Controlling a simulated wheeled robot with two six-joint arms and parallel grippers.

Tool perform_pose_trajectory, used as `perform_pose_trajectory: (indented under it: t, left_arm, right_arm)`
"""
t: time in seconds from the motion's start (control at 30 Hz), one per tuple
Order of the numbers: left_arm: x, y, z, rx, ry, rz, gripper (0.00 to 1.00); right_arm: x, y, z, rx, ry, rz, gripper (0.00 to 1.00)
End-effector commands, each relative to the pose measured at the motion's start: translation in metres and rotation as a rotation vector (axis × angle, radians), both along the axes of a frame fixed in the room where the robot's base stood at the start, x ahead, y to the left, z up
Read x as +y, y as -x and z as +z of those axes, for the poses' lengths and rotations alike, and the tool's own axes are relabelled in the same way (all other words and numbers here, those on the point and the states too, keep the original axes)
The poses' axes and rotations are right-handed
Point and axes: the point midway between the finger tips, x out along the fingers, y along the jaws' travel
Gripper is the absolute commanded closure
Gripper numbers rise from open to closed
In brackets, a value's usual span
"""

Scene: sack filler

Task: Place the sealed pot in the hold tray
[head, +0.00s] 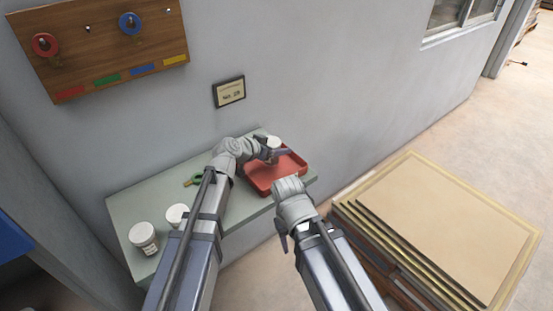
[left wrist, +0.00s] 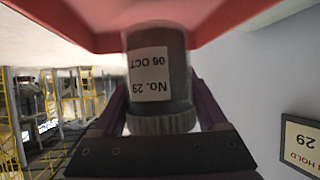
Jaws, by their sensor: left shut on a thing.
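The sealed pot (head: 273,143) is white-lidded and held by my left gripper (head: 275,153) over the back part of the red tray (head: 262,188). In the left wrist view the pot (left wrist: 150,75) sits between the fingers, its label reading "No. 29" and "06 OCT" upside down, as is the wall sign there. Its ribbed lid is on; the pot looks upright. The red tray (left wrist: 80,25) lies beyond its base; contact cannot be told. My right gripper (head: 283,243) is low beside the shelf front, mostly hidden behind its wrist.
Two white-lidded pots (head: 143,235) (head: 176,214) and a green-handled item (head: 194,180) are on the grey-green shelf (head: 130,205). A sign (head: 229,92) and a wooden pegboard (head: 100,45) are on the wall. Stacked boards (head: 445,220) stand at right.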

Motion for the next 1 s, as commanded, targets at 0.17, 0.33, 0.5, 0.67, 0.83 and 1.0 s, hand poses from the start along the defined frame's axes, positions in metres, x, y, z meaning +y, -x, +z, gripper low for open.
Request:
perform_pose_trajectory:
  t: [0.17,0.33,0.5,0.67,0.83,1.0]
  left_arm:
    - [0.000,0.000,-0.017,0.000,0.000,0.000,0.82]
    - [0.000,0.000,-0.037,0.000,0.000,0.000,0.82]
    - [0.000,0.000,-0.036,0.000,0.000,0.000,0.82]
    - [0.000,0.000,-0.037,0.000,0.000,0.000,0.82]
    - [0.000,0.000,-0.039,0.000,0.000,0.000,0.21]
    - [0.000,0.000,-0.039,0.000,0.000,0.000,0.02]
  right_arm:
    - [0.000,0.000,-0.017,0.000,0.000,0.000,0.50]
    - [0.000,0.000,-0.037,0.000,0.000,0.000,0.50]
    - [0.000,0.000,-0.037,0.000,0.000,0.000,0.50]
    - [0.000,0.000,-0.037,0.000,0.000,0.000,0.50]
    - [0.000,0.000,-0.039,0.000,0.000,0.000,0.50]
    - [0.000,0.000,-0.039,0.000,0.000,0.000,0.50]
